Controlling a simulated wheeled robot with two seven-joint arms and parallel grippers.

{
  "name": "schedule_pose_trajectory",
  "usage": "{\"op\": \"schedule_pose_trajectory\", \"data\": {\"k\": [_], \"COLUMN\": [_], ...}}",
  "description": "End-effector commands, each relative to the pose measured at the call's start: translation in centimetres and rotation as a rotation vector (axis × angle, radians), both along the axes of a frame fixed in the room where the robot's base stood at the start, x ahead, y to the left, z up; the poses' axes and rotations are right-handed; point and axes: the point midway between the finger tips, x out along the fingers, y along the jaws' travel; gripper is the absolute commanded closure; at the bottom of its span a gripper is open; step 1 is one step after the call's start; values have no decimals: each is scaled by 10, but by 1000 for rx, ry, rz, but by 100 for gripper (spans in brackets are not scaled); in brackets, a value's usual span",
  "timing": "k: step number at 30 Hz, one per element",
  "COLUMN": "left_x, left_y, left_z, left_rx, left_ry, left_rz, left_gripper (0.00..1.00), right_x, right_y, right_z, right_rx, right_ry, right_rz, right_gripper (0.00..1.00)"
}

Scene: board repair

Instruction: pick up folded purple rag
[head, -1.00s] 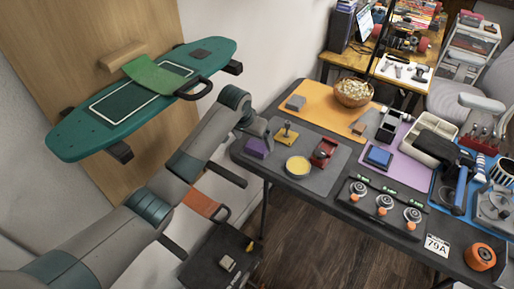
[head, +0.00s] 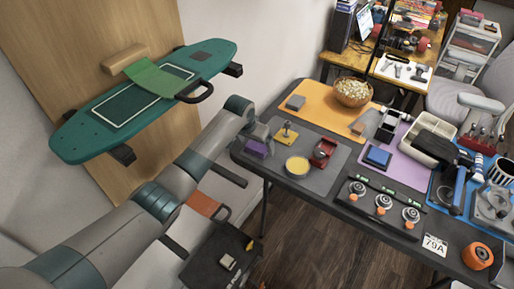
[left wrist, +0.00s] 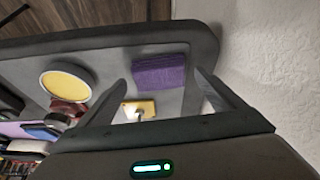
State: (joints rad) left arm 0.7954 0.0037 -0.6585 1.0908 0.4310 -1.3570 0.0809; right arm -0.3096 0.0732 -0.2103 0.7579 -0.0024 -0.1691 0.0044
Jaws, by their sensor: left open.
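The folded purple rag (head: 257,149) lies on the grey mat at the near left corner of the table. In the left wrist view the rag (left wrist: 160,70) shows between my two finger tips, with the fingers apart from it. My left gripper (head: 258,132) is over that corner, close to the rag and partly hiding it in the head view. The left gripper (left wrist: 161,78) is open and empty. My right gripper is not in view.
A yellow round tin (head: 298,166), a yellow-based tool (head: 287,135) and a red item (head: 322,152) stand close to the rag. A teal skateboard deck (head: 140,100) is mounted on the wooden panel at left.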

Motion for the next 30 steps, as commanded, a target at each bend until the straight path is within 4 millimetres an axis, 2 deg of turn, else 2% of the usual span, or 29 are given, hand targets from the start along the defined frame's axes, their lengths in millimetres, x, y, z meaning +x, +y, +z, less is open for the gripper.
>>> {"op": "schedule_pose_trajectory", "data": {"k": [6, 18, 21, 24, 30], "left_x": [2, 2, 2, 2, 2], "left_y": [-1, -1, -1, -1, -1], "left_z": [-6, -6, -6, -6, -6], "left_rx": [0, 0, 0, 0, 0], "left_ry": [-1, -1, -1, 0, 0], "left_rz": [0, 0, 0, 0, 0], "left_gripper": [12, 12, 36, 55, 56], "right_x": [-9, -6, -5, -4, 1], "right_y": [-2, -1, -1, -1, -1], "right_z": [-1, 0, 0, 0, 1], "right_rx": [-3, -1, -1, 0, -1], "right_ry": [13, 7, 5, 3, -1], "right_rz": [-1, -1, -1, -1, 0], "right_gripper": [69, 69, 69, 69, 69]}}
